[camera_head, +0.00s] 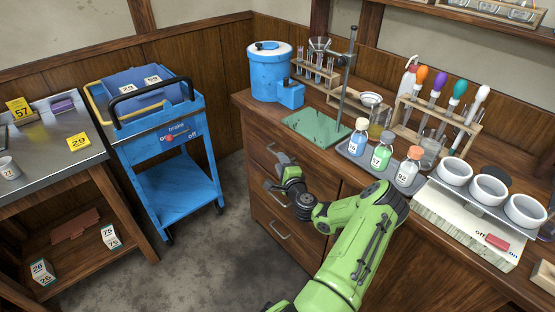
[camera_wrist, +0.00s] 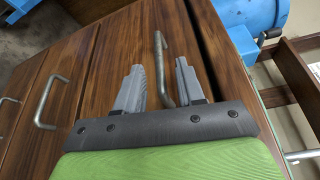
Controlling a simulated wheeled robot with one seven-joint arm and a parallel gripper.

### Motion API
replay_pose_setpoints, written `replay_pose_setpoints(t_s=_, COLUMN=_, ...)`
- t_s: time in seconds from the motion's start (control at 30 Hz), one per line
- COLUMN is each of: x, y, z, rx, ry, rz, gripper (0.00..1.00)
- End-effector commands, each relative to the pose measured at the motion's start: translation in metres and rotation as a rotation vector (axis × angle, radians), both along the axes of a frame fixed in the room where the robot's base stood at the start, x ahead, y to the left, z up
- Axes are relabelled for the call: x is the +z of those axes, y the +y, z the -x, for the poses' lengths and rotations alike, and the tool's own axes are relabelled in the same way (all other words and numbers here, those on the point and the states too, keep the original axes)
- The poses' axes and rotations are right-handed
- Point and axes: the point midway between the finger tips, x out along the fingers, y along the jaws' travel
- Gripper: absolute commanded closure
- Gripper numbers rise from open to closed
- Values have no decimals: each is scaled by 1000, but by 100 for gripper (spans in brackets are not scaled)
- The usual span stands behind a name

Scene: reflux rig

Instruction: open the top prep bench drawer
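The prep bench's wooden drawer fronts face my arm, stacked under the worktop. In the wrist view the top drawer (camera_wrist: 125,45) has a grey metal bar handle (camera_wrist: 163,65), which stands between my two grey fingers. My gripper (camera_wrist: 158,80) is open around this handle, with a gap at the left finger; the handle's base is close to the right finger. In the head view my gripper (camera_head: 282,163) is at the top drawer front and partly hides the handle. The top drawer looks closed.
Lower drawer handles show below (camera_head: 280,230) and in the wrist view (camera_wrist: 50,102). The worktop above holds a blue vessel (camera_head: 270,75), a green mat (camera_head: 316,131) and bottles (camera_head: 381,150). A blue cart (camera_head: 175,185) stands left; floor between is clear.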

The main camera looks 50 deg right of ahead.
Motion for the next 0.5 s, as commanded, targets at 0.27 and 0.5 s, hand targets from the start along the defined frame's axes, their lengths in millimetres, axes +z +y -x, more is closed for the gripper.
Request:
replay_pose_setpoints(t_s=0.27, x=-4, y=-21, z=-30, rx=-1, ry=0, rz=-2, gripper=62)
replay_pose_setpoints(t_s=0.5, x=-4, y=-22, z=-31, rx=0, ry=0, rz=-4, gripper=62)
